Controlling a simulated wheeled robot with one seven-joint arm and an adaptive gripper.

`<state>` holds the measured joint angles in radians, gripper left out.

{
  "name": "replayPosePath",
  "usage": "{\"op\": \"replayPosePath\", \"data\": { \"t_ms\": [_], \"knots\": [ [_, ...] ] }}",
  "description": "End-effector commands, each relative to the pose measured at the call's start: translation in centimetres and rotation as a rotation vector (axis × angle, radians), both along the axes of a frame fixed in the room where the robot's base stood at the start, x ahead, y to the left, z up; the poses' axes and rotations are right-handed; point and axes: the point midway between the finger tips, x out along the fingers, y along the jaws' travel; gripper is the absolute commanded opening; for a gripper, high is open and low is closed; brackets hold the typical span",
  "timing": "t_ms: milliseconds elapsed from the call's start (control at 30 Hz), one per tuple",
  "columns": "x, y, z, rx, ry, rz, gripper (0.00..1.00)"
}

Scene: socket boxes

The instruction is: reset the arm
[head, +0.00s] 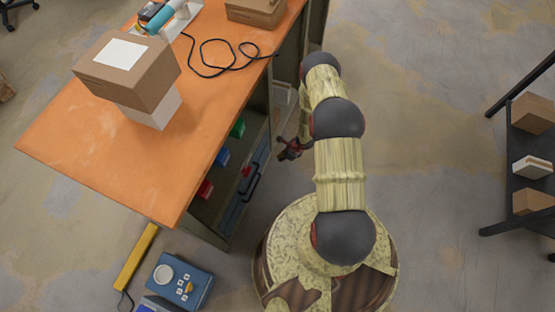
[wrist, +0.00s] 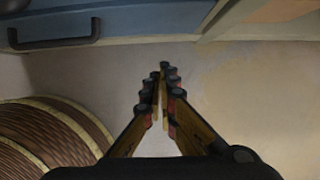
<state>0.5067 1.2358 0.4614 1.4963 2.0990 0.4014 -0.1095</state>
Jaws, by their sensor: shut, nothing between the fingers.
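My arm rises from the round base and reaches away along the right side of the orange workbench (head: 110,150). My gripper (head: 284,153) hangs beside the bench's open front, below its top, and is partly hidden by my arm in the head view. In the wrist view my gripper (wrist: 164,72) points over the bare floor with its fingertips together and nothing between them. A blue drawer front with a dark handle (wrist: 55,28) lies across the top left of the wrist view.
A brown box (head: 125,70) sits on a white box (head: 155,108) on the bench. A black cable (head: 205,65) lies behind them. A blue device (head: 180,280) and a yellow bar (head: 135,258) are on the floor. A dark shelf (head: 520,185) with boxes stands right. Floor between is clear.

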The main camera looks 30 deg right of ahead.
Motion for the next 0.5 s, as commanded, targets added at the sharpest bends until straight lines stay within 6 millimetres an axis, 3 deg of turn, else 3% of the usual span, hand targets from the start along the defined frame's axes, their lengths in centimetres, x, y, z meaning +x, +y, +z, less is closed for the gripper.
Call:
{"op": "replayPosePath", "data": {
  "t_ms": [33,200,500],
  "knots": [
    [0.0,-0.5,2.0,-0.003,-0.006,-0.002,0.0],
    [-1.0,-1.2,5.1,-0.003,-0.006,-0.002,0.0],
    [-2.0,-1.8,7.4,-0.001,-0.005,-0.001,0.0]
  ]
}}
